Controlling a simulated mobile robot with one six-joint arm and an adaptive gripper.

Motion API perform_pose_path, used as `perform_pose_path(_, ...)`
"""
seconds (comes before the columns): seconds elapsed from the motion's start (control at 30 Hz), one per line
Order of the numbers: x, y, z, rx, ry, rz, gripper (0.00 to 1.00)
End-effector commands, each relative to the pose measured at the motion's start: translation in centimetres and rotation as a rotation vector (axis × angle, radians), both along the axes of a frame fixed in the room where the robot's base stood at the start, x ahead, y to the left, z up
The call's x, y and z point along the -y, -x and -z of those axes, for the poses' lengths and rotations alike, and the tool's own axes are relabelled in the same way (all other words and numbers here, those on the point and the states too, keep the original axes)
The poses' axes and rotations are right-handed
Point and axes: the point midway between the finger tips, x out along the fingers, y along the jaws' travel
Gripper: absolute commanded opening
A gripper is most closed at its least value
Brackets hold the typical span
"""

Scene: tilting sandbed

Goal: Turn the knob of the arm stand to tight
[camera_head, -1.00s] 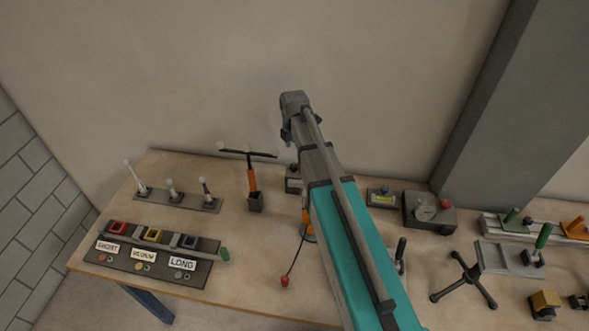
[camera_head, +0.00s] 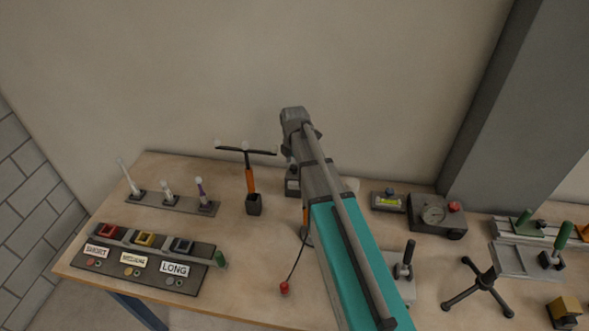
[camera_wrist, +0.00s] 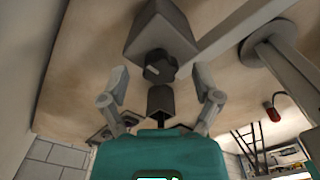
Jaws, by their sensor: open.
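In the wrist view a grey box-shaped block, which looks like the arm stand's body (camera_wrist: 160,32), carries a dark lobed knob (camera_wrist: 161,66) with a pale mark. I see no readable tight or loose label. My gripper (camera_wrist: 160,77) is open, its two fingers apart on either side of the knob; I cannot tell whether they touch it. A dark blocky part (camera_wrist: 160,100) sits between the fingers, nearer the palm. In the head view a small dark block (camera_head: 292,186), probably the same stand, is partly hidden by my arm, which also hides my gripper.
A post with a crossbar (camera_head: 250,178) stands left of my arm. A red ball on a cord (camera_head: 284,287) lies at the table's front. A gauge box (camera_head: 434,214) is to the right, and a labelled tray (camera_head: 205,250) is at the left. The wall is close behind.

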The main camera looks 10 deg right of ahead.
Motion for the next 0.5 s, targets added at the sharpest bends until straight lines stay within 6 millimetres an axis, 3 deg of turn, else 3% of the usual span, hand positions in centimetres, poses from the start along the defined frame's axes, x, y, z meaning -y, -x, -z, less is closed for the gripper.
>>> perform_pose_path(0.4, 0.05, 0.0, 0.25, 0.0, 0.0, 0.001, 0.81)
perform_pose_path(0.43, 0.05, 0.0, 0.25, 0.0, 0.0, 0.001, 0.8)
perform_pose_path(0.5, 0.07, 0.0, 0.25, 0.0, 0.0, 0.001, 0.67)
